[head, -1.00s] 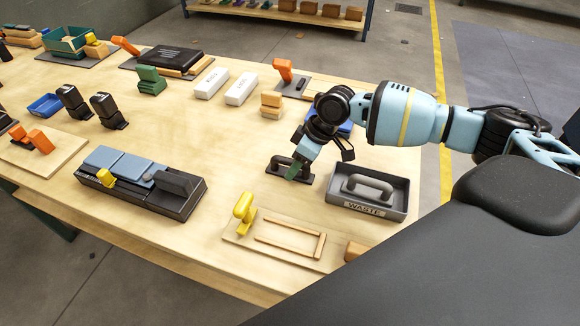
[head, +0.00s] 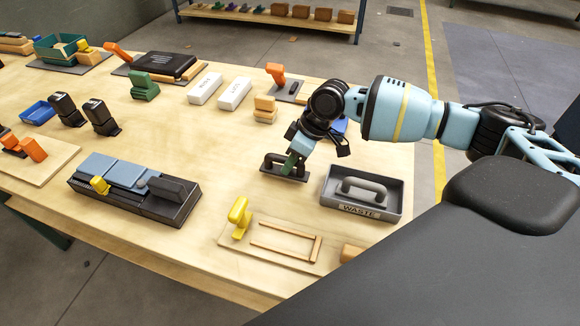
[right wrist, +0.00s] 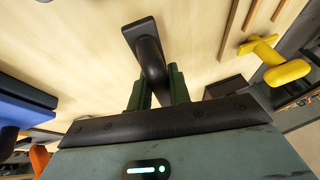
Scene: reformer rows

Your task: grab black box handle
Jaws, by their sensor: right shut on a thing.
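The black handle (head: 272,161) is a dark bar on a flat black plate, lying on the wooden table left of the waste tray. My right gripper (head: 290,164) comes down on it from above, with green fingers. In the right wrist view my right gripper (right wrist: 158,88) has a finger on each side of the black bar (right wrist: 149,58) and is shut on it. The handle's plate still looks flat on the table. The fingers hide part of the bar. My left gripper is not in view.
A grey tray labelled WASTE (head: 362,209), with a grey handle inside, stands close on the right. In front are a yellow handle (head: 239,213) and a wooden frame (head: 285,252). A black fixture with blue blocks (head: 125,171) is at left. Bare tabletop lies between.

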